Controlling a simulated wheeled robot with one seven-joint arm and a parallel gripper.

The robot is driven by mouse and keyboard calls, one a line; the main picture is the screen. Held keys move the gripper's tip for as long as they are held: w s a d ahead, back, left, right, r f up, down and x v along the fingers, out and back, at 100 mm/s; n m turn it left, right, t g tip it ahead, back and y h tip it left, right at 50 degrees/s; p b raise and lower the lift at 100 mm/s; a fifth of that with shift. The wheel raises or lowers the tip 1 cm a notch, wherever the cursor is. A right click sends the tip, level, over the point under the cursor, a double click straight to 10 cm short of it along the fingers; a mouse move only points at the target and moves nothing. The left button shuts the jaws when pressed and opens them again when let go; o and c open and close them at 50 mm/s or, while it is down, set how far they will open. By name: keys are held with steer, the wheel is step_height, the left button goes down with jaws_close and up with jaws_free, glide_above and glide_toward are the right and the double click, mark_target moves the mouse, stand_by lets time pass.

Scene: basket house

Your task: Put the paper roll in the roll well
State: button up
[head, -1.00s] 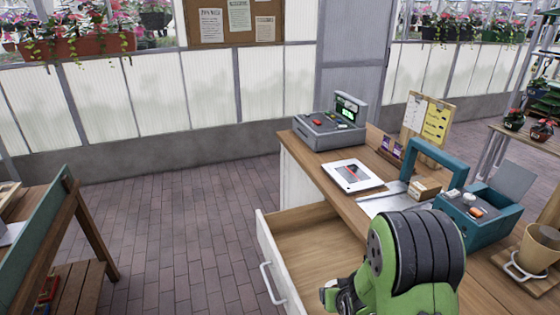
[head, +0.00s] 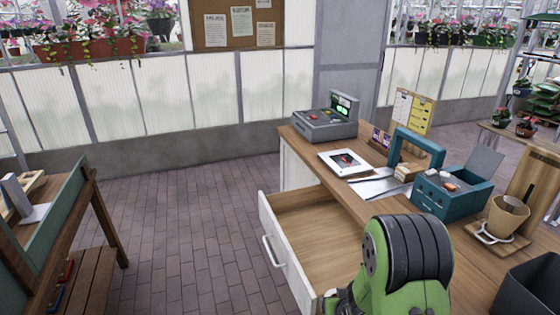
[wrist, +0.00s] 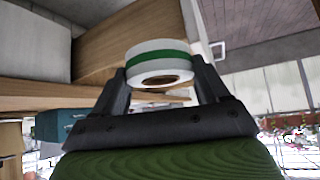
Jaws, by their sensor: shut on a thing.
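The paper roll (wrist: 160,52), white with a green band and an open core, is between the fingers of my gripper (wrist: 158,68) in the wrist view. The gripper is shut on it and holds it clear of the surfaces. In the head view my green arm hides the roll and the fingers. A teal box (head: 428,197) with a raised grey lid and small knobs on top stands on the counter, beyond my arm. A grey machine (head: 318,127) with a lit green display stands at the counter's far end. I cannot make out the roll well.
An open, empty drawer (head: 315,225) sticks out of the counter at left. A white-framed tablet (head: 333,168), a teal frame (head: 432,148) and a plant pot (head: 507,216) stand on the counter (head: 375,195). A dark bin (head: 530,290) is at right. The brick floor is clear.

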step_height(320, 180, down, 10)
steer(key=s+b, duration=0.2)
steer(key=shift+s+r, duration=0.15)
